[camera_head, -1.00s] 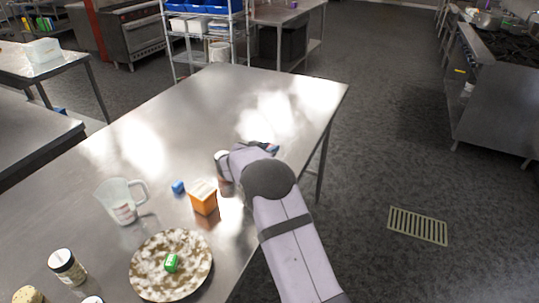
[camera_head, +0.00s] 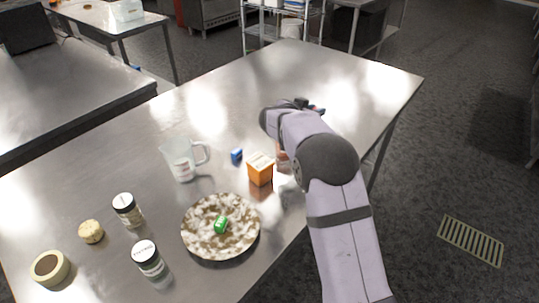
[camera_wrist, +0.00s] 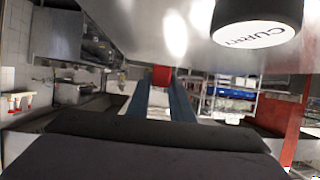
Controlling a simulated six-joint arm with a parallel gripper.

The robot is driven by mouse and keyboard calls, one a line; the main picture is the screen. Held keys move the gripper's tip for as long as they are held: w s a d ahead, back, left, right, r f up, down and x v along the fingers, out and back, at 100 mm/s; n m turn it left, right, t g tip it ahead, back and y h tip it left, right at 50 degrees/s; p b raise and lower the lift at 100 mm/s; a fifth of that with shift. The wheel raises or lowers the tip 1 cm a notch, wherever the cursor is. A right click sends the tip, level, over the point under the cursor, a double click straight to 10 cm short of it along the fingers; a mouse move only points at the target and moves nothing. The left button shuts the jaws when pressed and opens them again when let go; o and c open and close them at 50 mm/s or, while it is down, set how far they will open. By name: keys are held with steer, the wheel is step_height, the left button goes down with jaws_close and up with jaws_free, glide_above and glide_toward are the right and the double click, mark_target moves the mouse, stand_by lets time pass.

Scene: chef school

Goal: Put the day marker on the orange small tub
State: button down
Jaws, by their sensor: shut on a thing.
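The orange small tub (camera_head: 260,174) stands upright on the steel table with a pale top. My gripper (camera_wrist: 163,86) is shut on a small red block, which I take to be the day marker (camera_wrist: 162,74); it shows between the blue fingertips in the wrist view. In the head view my gripper (camera_head: 312,107) is beyond the tub and to its right, mostly hidden by my arm. A small blue block (camera_head: 237,155) lies just left of the tub. A small green block (camera_head: 221,224) lies on a speckled plate (camera_head: 193,238).
A clear measuring jug (camera_head: 181,160) stands left of the tub. Two labelled jars (camera_head: 127,210) (camera_head: 148,259) stand left of the plate. The table's far part is clear.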

steer(key=s+a+r+n+t+y, duration=0.1)
steer(key=s+a+r, duration=0.15)
steer(key=a, duration=0.65)
steer(key=s+a+r+n+t+y+b, duration=0.1)
steer(key=a+r+n+y, duration=0.15)
steer(key=a, duration=0.55)
steer(key=s+a+r+n+y, duration=0.1)
steer(key=a+r, duration=0.2)
steer(key=a, duration=0.6)
steer(key=m+g+h, duration=0.3)
steer(key=m+h, duration=0.2)
glide_above(259, 163)
steer(key=f, duration=0.1)
steer(key=shift+f, duration=5.25)
steer(key=shift+f, duration=0.15)
steer(key=c, duration=1.6)
jaws_free()
